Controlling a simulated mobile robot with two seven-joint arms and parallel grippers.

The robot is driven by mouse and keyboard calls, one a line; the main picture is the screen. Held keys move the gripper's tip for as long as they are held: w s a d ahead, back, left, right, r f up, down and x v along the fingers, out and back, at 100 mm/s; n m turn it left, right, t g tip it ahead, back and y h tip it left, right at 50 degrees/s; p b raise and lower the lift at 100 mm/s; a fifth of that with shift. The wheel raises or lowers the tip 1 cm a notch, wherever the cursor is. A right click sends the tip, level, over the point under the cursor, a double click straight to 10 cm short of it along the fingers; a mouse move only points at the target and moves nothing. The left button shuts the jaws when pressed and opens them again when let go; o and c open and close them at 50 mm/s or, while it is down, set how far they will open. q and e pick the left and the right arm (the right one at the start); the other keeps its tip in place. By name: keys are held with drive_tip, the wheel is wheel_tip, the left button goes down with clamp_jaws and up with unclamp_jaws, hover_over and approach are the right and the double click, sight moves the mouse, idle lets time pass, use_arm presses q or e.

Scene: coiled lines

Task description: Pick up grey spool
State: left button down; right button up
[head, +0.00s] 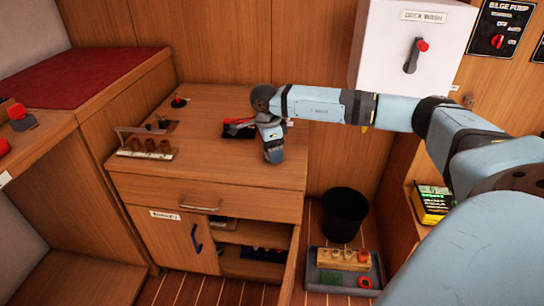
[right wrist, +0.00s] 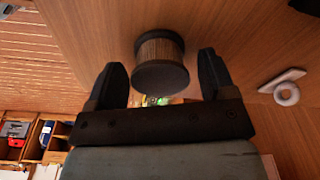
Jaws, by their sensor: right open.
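The grey spool (right wrist: 160,60) shows in the right wrist view, with dark grey round ends and a brownish wound middle. It lies between the two dark fingers of my right gripper (right wrist: 160,77), with a visible gap on each side. The gripper is open and not closed on it. In the head view my right gripper (head: 273,155) points down over the right part of the wooden cabinet top (head: 215,165). I cannot make out the spool in that view; the gripper and wrist cover that spot. My left gripper is not in view.
A wooden rack (head: 146,152) with several brown spools stands on the cabinet's left. A black mat (head: 239,131) with a red item lies just left of the gripper. A black bin (head: 345,214) and a grey tray (head: 318,285) are on the floor. The cabinet top's front is clear.

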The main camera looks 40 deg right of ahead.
drive_tip(key=c, duration=0.9)
drive_tip(key=shift+r, duration=0.15)
